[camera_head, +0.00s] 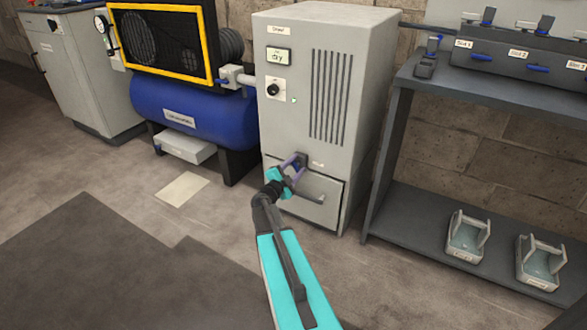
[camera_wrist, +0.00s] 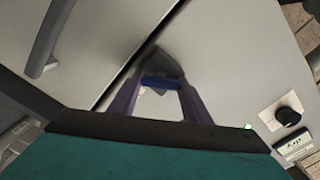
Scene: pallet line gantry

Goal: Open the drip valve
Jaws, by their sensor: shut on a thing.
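The drip valve (camera_head: 303,157) is a small dark fitting on the front of the grey dryer cabinet, just above the lower door. In the wrist view its blue lever (camera_wrist: 162,82) lies crosswise between my fingers, with a dark grey body behind it. My gripper (camera_head: 294,164) reaches up to the valve from below and left. In the wrist view my gripper (camera_wrist: 158,88) has both purple fingers against the lever ends, shut on it. The fingers hide part of the valve in the head view.
The dryer cabinet (camera_head: 331,55) has a "dry" display (camera_head: 278,57), a black knob (camera_head: 273,90) and a small green light. A curved door handle (camera_head: 307,192) is close below my gripper. The blue compressor (camera_head: 190,108) stands left, a grey shelf (camera_head: 410,215) right.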

